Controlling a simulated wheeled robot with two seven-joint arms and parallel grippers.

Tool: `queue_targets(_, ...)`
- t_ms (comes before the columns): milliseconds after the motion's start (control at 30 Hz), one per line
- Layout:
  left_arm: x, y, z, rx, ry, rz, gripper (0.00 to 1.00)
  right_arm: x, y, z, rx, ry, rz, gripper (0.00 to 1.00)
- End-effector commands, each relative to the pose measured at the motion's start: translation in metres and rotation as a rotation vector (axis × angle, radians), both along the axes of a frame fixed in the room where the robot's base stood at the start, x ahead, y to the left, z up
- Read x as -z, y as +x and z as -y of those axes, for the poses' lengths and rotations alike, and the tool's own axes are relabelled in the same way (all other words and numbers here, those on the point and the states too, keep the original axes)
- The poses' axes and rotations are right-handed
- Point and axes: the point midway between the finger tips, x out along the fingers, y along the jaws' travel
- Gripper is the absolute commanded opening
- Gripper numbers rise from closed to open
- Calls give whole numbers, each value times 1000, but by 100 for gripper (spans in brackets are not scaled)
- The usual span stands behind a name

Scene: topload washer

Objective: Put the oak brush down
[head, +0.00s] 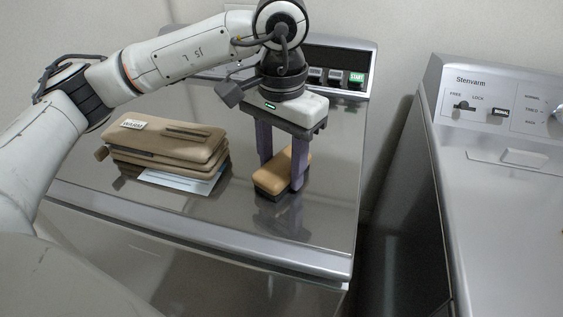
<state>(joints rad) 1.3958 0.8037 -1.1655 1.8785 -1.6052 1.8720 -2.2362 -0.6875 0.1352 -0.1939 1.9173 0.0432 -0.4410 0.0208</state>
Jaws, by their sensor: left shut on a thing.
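The oak brush (272,180), a tan wooden block with a dark underside, is between the fingers of my left gripper (281,185). My left gripper points straight down and is shut on the brush. The brush is at or just above the shiny metal top of the left machine (220,214); I cannot tell whether it touches. Part of the brush is hidden behind the near finger. My right gripper is not in view.
A control panel with a green START button (357,78) is at the back. A Stenvarm machine (500,180) stands right, across a gap.

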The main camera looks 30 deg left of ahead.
Motion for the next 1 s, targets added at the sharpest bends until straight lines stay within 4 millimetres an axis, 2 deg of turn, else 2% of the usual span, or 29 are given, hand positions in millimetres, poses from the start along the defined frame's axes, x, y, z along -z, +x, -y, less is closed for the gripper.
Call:
queue_targets(233, 5, 0, 0, -1, 0, 1, 22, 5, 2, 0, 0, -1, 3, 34)
queue_targets(267, 3, 0, 0, -1, 0, 0, 47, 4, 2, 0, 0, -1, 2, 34)
queue_targets(367, 3, 0, 0, -1, 0, 0, 62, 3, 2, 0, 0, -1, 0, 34)
queue_targets(633, 2, 0, 0, -1, 0, 0, 62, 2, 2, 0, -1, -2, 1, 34)
queue_targets(767, -4, 0, 0, -1, 0, 1, 62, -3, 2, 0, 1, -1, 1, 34)
queue_targets(867, -18, 1, 0, -2, -1, 3, 62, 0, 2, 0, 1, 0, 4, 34)
queue_targets(1000, -49, 2, 1, -2, -1, 5, 62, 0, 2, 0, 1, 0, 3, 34)
